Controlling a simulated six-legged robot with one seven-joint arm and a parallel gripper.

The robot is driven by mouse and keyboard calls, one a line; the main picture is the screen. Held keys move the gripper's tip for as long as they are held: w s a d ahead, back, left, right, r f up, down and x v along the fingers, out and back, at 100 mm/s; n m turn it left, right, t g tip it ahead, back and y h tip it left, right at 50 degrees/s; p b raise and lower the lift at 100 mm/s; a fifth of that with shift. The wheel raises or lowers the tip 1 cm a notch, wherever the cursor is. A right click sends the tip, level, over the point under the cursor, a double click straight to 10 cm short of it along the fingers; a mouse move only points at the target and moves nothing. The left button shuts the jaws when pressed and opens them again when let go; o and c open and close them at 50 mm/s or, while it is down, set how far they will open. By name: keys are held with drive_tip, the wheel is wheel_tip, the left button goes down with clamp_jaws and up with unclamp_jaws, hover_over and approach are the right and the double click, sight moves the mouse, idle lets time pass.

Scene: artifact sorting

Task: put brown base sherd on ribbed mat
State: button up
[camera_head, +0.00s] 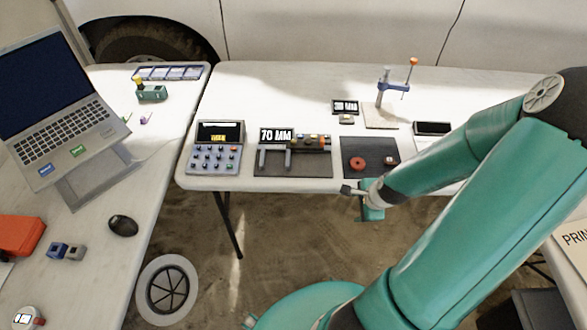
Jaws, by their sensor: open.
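My gripper (362,200) is at the front edge of the far white table, in front of a dark mat (348,148). It is open, and no object shows in it. A reddish round piece (357,163) lies on that mat, with a smaller red and pale piece (390,160) to its right. I cannot tell whether either is the brown base sherd. No ribs can be made out on this mat or on the dark mat (318,171) under the 70 MM display, so I cannot tell which is the ribbed mat. My arm hides part of the table's right side.
A keypad device (214,148) and a 70 MM display (276,135) stand left of the gripper. A clamp stand (381,92) is behind. A laptop (50,100) and a mouse (123,225) are on the left table. Sandy floor lies between the tables.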

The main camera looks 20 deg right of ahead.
drive_tip(key=w+a+r+n+h, duration=0.1)
drive_tip(key=a+r+n, duration=0.25)
drive_tip(key=r, duration=0.25)
drive_tip(key=w+a+r+n+g+h, duration=0.1)
drive_tip(key=a+r+n, duration=0.2)
drive_tip(key=r+n, duration=0.3)
drive_tip(key=w+a+r+n+h, duration=0.1)
drive_tip(key=a+r+n, duration=0.25)
drive_tip(key=r, duration=0.35)
drive_tip(key=s+a+r+n+t+y, duration=0.1)
drive_tip(key=s+a+r+n, duration=0.2)
drive_tip(key=a+r, duration=0.3)
drive_tip(key=s+a+r+n+t+y, duration=0.1)
drive_tip(key=s+a+r+n, duration=0.3)
drive_tip(key=r, duration=0.4)
drive_tip(key=a+n, duration=0.1)
drive_tip(key=a, duration=0.1)
drive_tip(key=shift+s+a+n+y, duration=0.25)
drive_tip(key=shift+a+n+y, duration=0.05)
drive_tip(key=shift+a+n, duration=0.1)
drive_tip(key=shift+d, duration=0.1)
